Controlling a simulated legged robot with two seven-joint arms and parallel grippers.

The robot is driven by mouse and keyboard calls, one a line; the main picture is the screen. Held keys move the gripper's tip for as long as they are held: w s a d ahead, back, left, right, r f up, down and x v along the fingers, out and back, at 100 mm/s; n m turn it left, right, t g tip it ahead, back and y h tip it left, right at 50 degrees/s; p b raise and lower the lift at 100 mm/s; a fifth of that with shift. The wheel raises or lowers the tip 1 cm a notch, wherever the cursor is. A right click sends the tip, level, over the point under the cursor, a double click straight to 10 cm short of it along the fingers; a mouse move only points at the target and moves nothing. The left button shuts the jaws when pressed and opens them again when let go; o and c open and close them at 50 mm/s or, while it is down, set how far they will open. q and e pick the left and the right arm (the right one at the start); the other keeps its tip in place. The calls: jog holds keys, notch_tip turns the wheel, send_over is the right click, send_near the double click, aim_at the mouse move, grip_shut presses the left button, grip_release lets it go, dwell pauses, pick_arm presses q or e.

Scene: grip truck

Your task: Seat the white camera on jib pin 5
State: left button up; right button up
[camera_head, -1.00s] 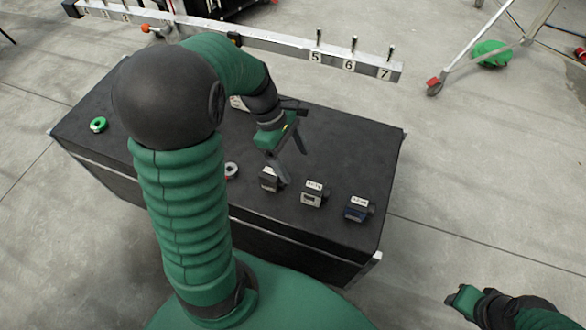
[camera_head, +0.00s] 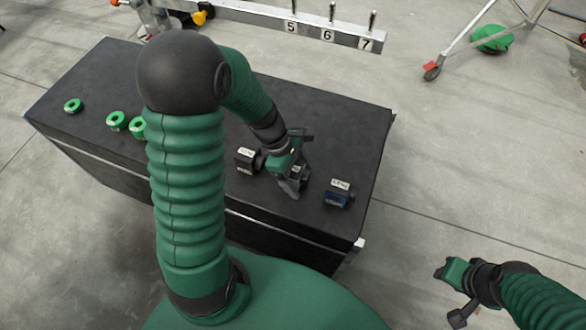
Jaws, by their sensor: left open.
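The white camera (camera_head: 304,172) stands on the black case top, mostly hidden by my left gripper; only a little of it shows beside the fingers. My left gripper (camera_head: 292,188) is open and lowered at this camera, fingers pointing down. I cannot tell whether the fingers touch it. Jib pin 5 (camera_head: 293,6) stands bare on the grey jib beam (camera_head: 250,12), above the label 5, at the top of the view. My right gripper (camera_head: 447,271) is over the floor at lower right, away from the case; its jaw opening is unclear.
A dark camera (camera_head: 246,161) stands close left of my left gripper, and a blue camera (camera_head: 338,194) stands to its right. Several green rings (camera_head: 73,105) lie on the left of the black case (camera_head: 330,118). Pin 6 (camera_head: 332,11) and pin 7 (camera_head: 372,21) are bare.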

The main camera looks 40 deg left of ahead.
aim_at(305, 173)
pick_arm(q)
jog(key=shift+a, duration=0.2)
jog(key=shift+c, duration=0.7)
jog(key=shift+a, duration=0.2)
jog(key=c, duration=0.5)
jog(key=shift+d, duration=0.2)
grip_shut()
pick_arm(e)
jog(key=shift+a, duration=0.15)
pick_arm(q)
grip_release()
jog(key=c, duration=0.4)
pick_arm(e)
jog(key=shift+r, duration=0.1)
